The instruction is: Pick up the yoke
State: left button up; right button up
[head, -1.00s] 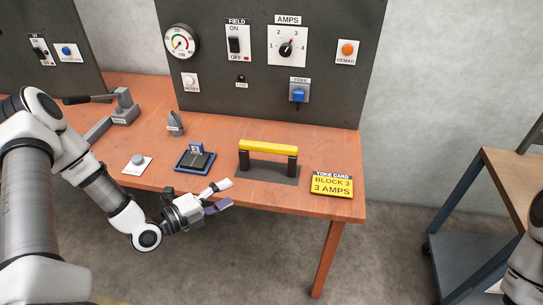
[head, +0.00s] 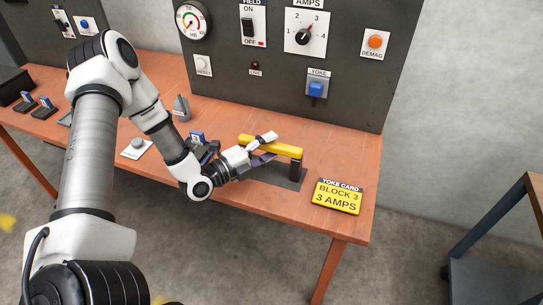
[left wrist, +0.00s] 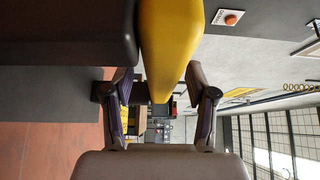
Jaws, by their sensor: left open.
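The yoke (head: 285,150) has a yellow bar on dark legs and stands on a dark grey plate (head: 289,181) on the orange table. My left gripper (head: 266,148) is at the bar's left-middle part, its fingers open and apart around the bar in the head view. In the left wrist view the yellow bar (left wrist: 169,45) runs between the two open fingers (left wrist: 166,95). I cannot tell if the fingers touch it. The yoke's left leg is hidden behind my gripper. My right gripper is not in view.
A yellow yoke card (head: 338,196) lies right of the yoke. The dark panel (head: 280,88) with switches and dials stands behind. A blue-framed block (head: 197,138) and a white button plate (head: 138,147) are left of my gripper. A cart (head: 500,240) stands at the right.

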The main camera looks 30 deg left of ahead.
pick_arm(q)
jog(key=shift+w+d, duration=0.15)
jog(key=shift+w, duration=0.2)
jog(key=shift+s+r, duration=0.1)
grip_shut()
